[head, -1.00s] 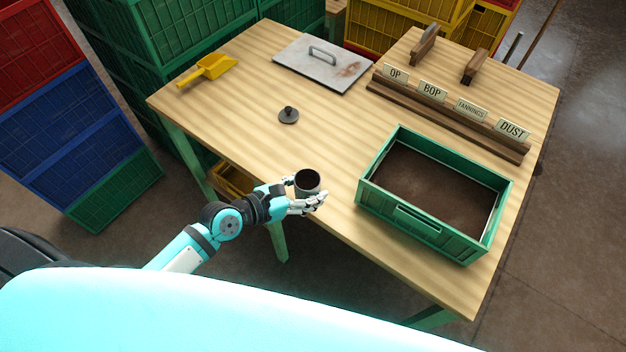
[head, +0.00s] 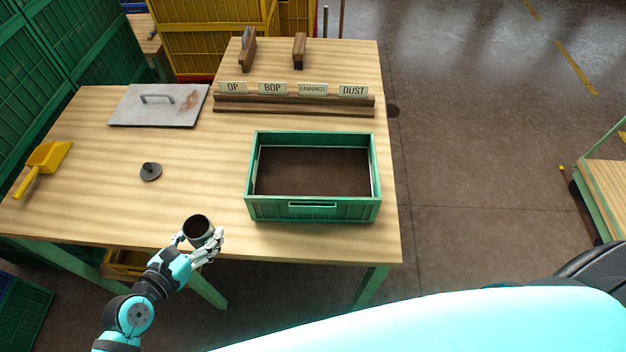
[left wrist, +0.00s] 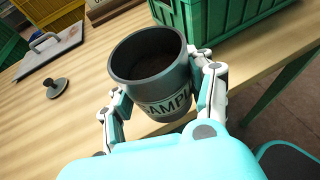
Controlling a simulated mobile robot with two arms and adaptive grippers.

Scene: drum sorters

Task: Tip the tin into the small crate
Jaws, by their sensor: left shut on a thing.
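The dark grey tin (head: 203,236) is upright and open at the top, with dark contents inside. In the left wrist view the tin (left wrist: 158,92) carries lettering that reads in part "AMPL". My left gripper (head: 199,244) is shut on the tin, one finger on each side, near the front edge of the table. The small green crate (head: 312,209) stands to the right of the tin on the table, with a dark brown layer inside. The tin is apart from the crate. My right gripper is not in view.
A round dark lid (head: 150,172) with a knob lies behind the tin. A metal plate with a handle (head: 158,105), a yellow scoop (head: 47,160) and a wooden label rack (head: 294,106) are on the table (head: 200,150). Bare tabletop lies between tin and crate.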

